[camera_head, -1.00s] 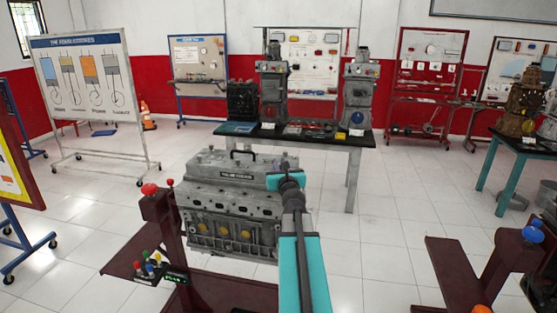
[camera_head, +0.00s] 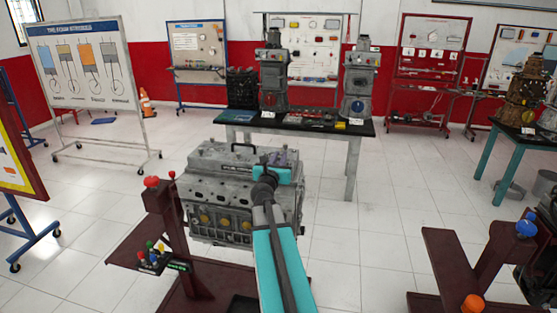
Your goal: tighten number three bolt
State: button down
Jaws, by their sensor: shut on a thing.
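The grey engine block (camera_head: 208,196) stands on a dark red stand (camera_head: 168,232), left of the picture's middle. It has a black handle on top and round yellow plugs along its near side. Its bolt heads are too small to number, and I cannot pick out number three. My arm reaches up from the bottom edge, and its end with my gripper (camera_head: 284,159) is over the block's right end. My wrist largely hides the jaws. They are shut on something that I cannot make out. I cannot tell whether it touches a bolt.
A dark-topped table (camera_head: 300,122) with engine units stands behind the block. A small panel with coloured knobs (camera_head: 156,256) is at the stand's left. Another dark red stand (camera_head: 470,268) is at front right. A whiteboard (camera_head: 88,70) is at back left. Tiled floor is free between.

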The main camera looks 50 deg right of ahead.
jog(key=shift+s+d, duration=0.15)
jog(key=c, duration=1.7)
grip_release()
jog(key=shift+a, duration=0.2)
